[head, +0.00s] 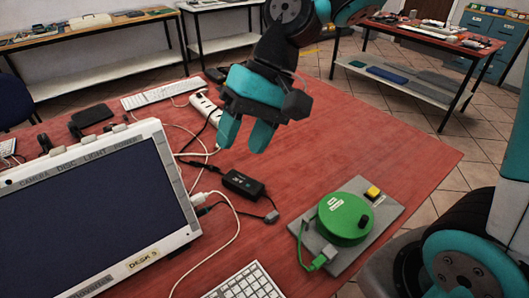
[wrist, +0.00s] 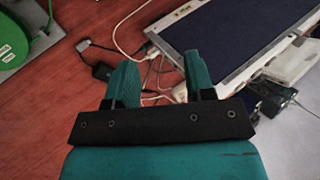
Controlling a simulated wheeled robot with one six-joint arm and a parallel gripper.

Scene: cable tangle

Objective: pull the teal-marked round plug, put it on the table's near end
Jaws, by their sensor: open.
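My gripper (head: 246,134) is open and empty, its teal fingers pointing down above the red table (head: 400,150). It also shows in the wrist view (wrist: 161,64), with cables visible between and beyond the fingers. A white plug (head: 198,198) and a dark plug (head: 204,211) sit at the right side of the monitor (head: 80,222), below and left of my gripper. The white plug also shows in the wrist view (wrist: 151,50). I cannot make out a teal mark or round shape on either plug.
A black adapter box (head: 244,184) with a grey connector (head: 272,217) lies in mid-table. A green round device (head: 345,218) on a grey plate stands right, its green cable plugged in. A white power strip (head: 205,108) and keyboards (head: 160,93) lie around.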

